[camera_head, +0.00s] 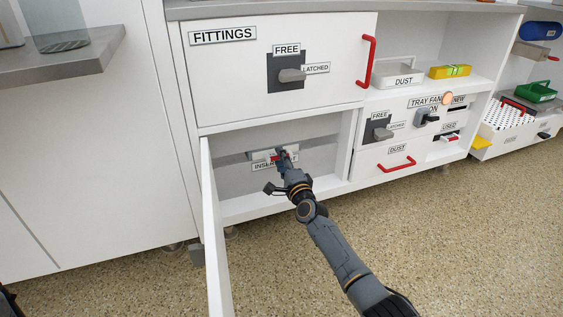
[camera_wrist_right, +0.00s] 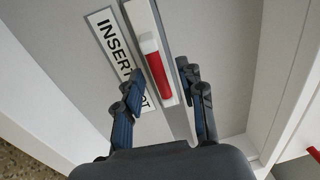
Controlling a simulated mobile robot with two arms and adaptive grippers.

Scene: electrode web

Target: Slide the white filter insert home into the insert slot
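The white filter insert (camera_head: 262,154) is at the slot in the back wall of the open lower compartment, above the INSERT SLOT label (camera_head: 262,165). In the right wrist view, its red grip (camera_wrist_right: 158,74) with a white end lies along a pale strip beside the label (camera_wrist_right: 116,42). How deep the insert sits cannot be told. My right gripper (camera_head: 283,154) reaches into the compartment at the insert. In the wrist view, the fingers of the right gripper (camera_wrist_right: 161,70) are apart, one on each side of the red grip, with gaps visible. My left gripper is not in view.
An open white door (camera_head: 213,230) stands left of the compartment. The FITTINGS door (camera_head: 235,80) with a red handle (camera_head: 367,62) is above. Right are the DUST drawer (camera_head: 375,164), latch panel and USED opening (camera_head: 450,139). The speckled floor in front is clear.

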